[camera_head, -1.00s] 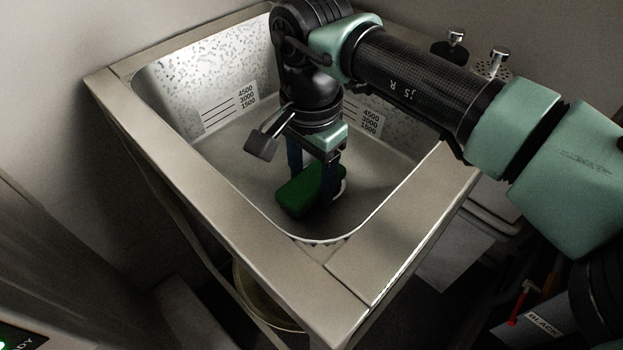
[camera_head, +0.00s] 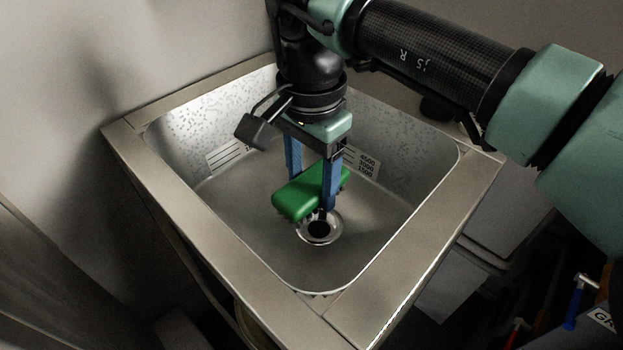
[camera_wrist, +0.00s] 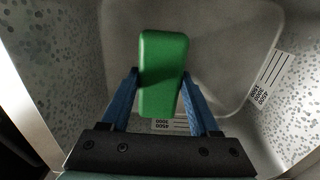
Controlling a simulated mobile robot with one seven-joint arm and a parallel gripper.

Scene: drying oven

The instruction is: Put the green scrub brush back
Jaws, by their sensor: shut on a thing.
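The green scrub brush (camera_head: 298,195) is between the blue fingers of my gripper (camera_head: 309,192), bristles facing down. It hangs inside the sink basin, above the drain, clear of the basin floor. In the wrist view the brush (camera_wrist: 163,72) lies lengthwise between the two fingertips of my gripper (camera_wrist: 161,82), which are shut on its sides. One finger partly hides the brush in the head view.
The metal sink (camera_head: 182,226) has a raised rim on all sides around the brush. A round drain (camera_head: 319,229) is in its floor. Volume labels (camera_head: 366,166) mark the inner walls. Grey boxes stand below on the right. A wall rises at left and back.

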